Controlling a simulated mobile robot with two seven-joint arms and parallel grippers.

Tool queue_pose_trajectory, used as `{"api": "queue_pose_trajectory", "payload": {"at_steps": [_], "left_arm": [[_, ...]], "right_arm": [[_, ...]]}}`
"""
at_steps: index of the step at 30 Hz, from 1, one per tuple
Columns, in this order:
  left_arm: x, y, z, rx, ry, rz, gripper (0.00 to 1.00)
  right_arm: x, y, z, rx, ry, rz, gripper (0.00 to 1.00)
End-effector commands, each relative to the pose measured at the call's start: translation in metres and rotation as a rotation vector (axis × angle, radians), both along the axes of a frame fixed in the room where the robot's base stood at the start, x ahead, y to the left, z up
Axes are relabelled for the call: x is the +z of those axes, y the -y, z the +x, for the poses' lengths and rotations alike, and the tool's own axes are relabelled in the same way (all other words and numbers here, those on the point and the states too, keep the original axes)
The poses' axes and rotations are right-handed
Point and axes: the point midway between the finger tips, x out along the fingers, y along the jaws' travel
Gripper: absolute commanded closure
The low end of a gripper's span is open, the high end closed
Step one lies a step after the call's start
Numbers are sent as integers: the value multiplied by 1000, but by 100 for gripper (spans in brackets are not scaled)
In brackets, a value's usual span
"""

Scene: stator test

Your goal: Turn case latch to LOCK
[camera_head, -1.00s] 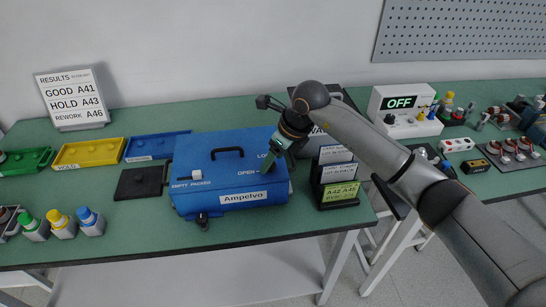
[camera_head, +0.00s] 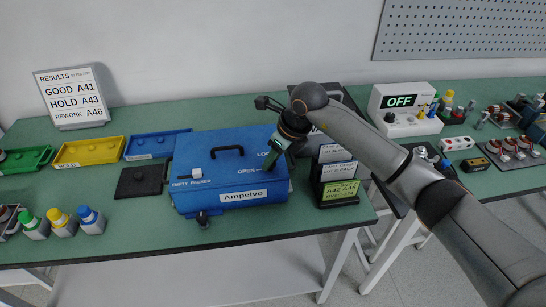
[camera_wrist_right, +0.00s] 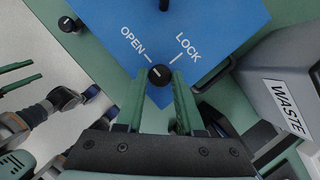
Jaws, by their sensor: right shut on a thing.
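The case latch (camera_wrist_right: 158,74) is a round black knob with a short white mark, between the OPEN and LOCK labels in the right wrist view. The mark appears to lean toward OPEN. My right gripper (camera_head: 270,163) reaches down to that corner and hides the latch in the head view. Its green fingers (camera_wrist_right: 160,92) are shut on the latch, one on each side. My left gripper (camera_wrist_right: 25,76) shows two separated green fingers, empty, away from the case.
Card holders (camera_head: 337,177) stand close to the right of the case. A black lid-like plate (camera_head: 139,182) lies to its left, near yellow (camera_head: 90,152) and blue (camera_head: 157,145) trays. A grey WASTE bin (camera_wrist_right: 283,80) is close by. The table in front of the case is mostly clear.

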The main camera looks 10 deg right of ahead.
Motion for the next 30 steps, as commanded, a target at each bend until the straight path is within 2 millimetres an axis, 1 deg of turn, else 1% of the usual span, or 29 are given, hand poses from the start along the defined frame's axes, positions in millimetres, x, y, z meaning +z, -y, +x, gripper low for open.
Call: {"api": "queue_pose_trajectory", "payload": {"at_steps": [10,16,23,30], "left_arm": [[0,0,0,0,0,0,50],[-2,0,0,0,0,0,50],[-8,0,0,0,0,0,50],[-18,0,0,0,0,0,50]], "right_arm": [[0,0,0,-12,1,0,100],[0,-1,-1,-76,1,0,100],[0,-2,-1,-242,3,0,100],[-1,-4,-2,-467,4,0,100]]}}
